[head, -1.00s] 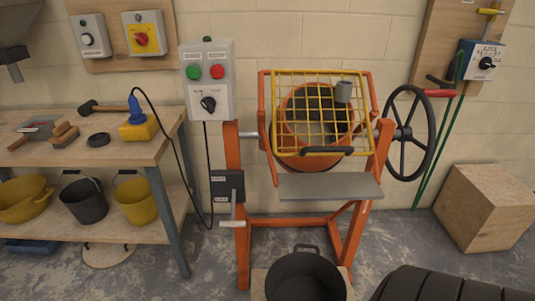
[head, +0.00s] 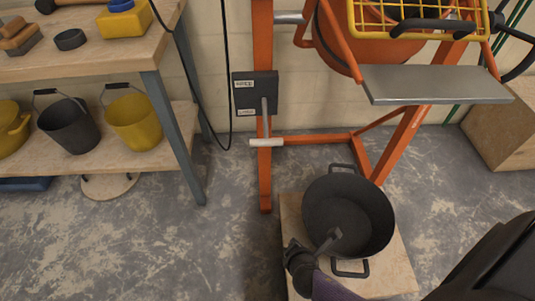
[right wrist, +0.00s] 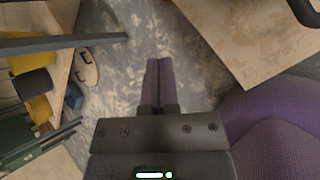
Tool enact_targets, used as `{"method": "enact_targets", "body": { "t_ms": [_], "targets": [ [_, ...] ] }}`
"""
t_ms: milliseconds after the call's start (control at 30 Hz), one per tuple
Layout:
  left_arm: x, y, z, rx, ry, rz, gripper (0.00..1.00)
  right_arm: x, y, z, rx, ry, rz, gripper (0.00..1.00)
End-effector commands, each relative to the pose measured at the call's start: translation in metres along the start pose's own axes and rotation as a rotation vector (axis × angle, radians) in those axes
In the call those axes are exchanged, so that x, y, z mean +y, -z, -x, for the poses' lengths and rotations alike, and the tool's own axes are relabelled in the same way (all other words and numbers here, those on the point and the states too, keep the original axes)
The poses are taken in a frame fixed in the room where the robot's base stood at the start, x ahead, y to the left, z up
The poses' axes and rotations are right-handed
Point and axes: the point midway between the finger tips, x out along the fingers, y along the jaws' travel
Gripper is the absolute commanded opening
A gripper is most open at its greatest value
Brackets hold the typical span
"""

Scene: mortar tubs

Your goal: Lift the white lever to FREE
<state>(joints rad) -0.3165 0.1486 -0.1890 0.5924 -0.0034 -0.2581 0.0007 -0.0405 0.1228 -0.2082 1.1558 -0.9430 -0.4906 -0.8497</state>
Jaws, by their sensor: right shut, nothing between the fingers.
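The white lever handle (head: 266,142) is a pale crossbar at the lower end of a grey arm. The arm hangs straight down from a dark box (head: 255,92) on the orange mixer frame. The box has an upper and a lower label, too small to read surely. My right gripper (head: 294,246) is low in the head view, beside the black tub, below and a little right of the lever and apart from it. In the right wrist view the right gripper (right wrist: 160,62) shows its fingers together, empty, over the floor. That view does not show the lever. My left gripper is out of view.
The black tub (head: 318,205) stands on a wooden board (head: 395,275) at the mixer's foot. The grey shelf plate (head: 440,84) juts out above. The workbench (head: 90,65) with buckets is left. A black cable hangs left of the box. Floor between bench and frame is clear.

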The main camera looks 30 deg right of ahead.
Motion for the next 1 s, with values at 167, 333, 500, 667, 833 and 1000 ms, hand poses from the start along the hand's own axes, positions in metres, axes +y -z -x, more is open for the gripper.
{"method": "enact_targets", "body": {
  "t_ms": [167, 333, 500, 667, 833, 1000],
  "targets": [
    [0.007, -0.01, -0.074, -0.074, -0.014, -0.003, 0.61, 0.092, -0.025, -0.043, -0.36, -0.236, 0.541, 0.0],
    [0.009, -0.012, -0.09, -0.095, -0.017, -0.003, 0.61, 0.142, -0.05, -0.03, -0.608, -0.287, 0.765, 0.0],
    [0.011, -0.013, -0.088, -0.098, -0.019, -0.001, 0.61, 0.151, -0.057, -0.022, -0.648, -0.29, 0.794, 0.0],
    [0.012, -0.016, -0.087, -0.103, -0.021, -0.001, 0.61, 0.151, -0.057, -0.023, -0.645, -0.29, 0.793, 0.0],
    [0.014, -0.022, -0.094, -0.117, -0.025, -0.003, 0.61, 0.157, -0.062, -0.037, -0.644, -0.288, 0.792, 0.0],
    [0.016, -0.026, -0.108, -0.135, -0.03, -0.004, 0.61, 0.172, -0.076, -0.067, -0.643, -0.288, 0.793, 0.0]
  ]
}}
